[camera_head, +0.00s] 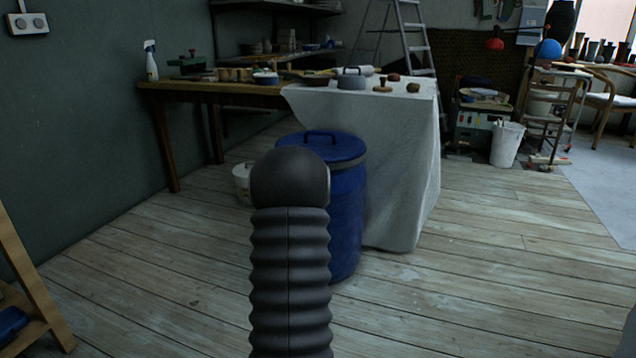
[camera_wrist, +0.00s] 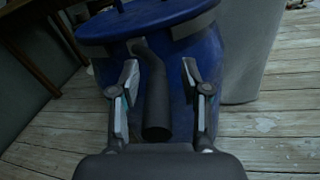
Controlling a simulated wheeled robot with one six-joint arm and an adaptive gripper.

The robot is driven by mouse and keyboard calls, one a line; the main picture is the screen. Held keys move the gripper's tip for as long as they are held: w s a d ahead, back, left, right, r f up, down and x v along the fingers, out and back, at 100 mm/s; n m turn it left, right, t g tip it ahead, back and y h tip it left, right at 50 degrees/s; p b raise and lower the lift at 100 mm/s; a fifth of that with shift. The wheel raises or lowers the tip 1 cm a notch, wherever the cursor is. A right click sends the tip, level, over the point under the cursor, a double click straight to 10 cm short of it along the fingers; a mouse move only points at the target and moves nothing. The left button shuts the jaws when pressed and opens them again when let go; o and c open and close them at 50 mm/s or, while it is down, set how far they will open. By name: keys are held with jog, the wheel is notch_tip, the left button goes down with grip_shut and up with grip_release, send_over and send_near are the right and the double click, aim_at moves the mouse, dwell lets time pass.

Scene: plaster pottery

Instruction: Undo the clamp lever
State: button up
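A blue barrel (camera_head: 347,210) with a blue lid (camera_head: 325,147) and a dark top handle (camera_head: 320,134) stands on the floor in front of the cloth-covered table. The barrel (camera_wrist: 225,75) also fills the middle of the wrist view. A grey clamp band (camera_wrist: 196,24) runs round its rim. A dark grey clamp lever (camera_wrist: 155,100) curves down from the band along the barrel's side. My gripper (camera_wrist: 160,65) is open, one finger on each side of the lever, with visible gaps. In the head view my arm hides the gripper and lever.
The white-clothed table (camera_head: 405,160) stands close on the barrel's right. A wooden table (camera_head: 215,90) is behind at left. A whitish bucket (camera_head: 242,180) sits by the barrel's left side. The plank floor (camera_head: 480,270) is clear at right.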

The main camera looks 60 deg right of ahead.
jog(key=shift+a, duration=0.1)
jog(key=v, duration=1.2)
dwell(0.4)
